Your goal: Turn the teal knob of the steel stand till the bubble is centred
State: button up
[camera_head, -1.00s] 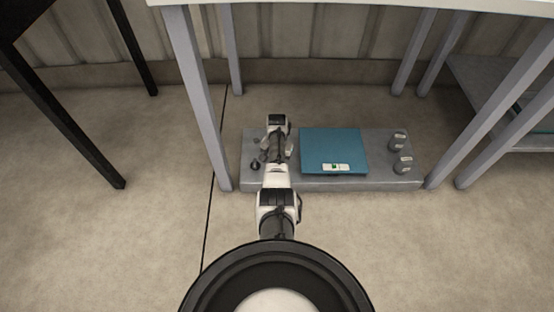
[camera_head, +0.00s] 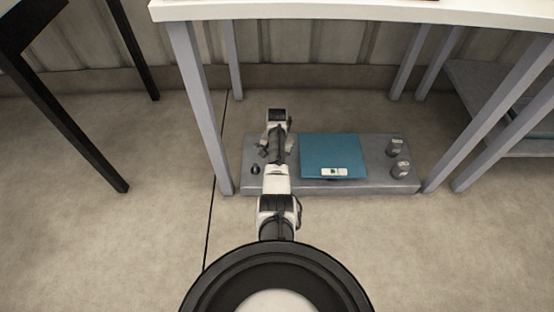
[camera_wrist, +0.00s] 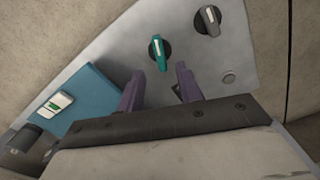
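The steel stand (camera_head: 385,184) is a low grey slab on the floor under a table; its bare top also shows in the wrist view (camera_wrist: 120,45). The teal knob (camera_wrist: 158,52) is dark with a teal grip bar, just beyond my fingertips in the wrist view. In the head view my arm hides it. My gripper (camera_wrist: 160,69) is open, its two purple fingers apart with nothing between them; it also shows in the head view (camera_head: 264,150). The white level with a green window (camera_head: 335,172) sits on the blue plate (camera_head: 330,149). The bubble's exact position is too small to tell.
A second knob with a grey bar (camera_wrist: 209,18) is close to the teal one. Two metal weights (camera_head: 394,147) (camera_head: 400,168) stand at the stand's right end. Table legs (camera_head: 203,110) (camera_head: 490,110) flank the stand.

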notch_tip(320, 180, up, 8)
jog(key=p, duration=0.2)
dwell(0.9)
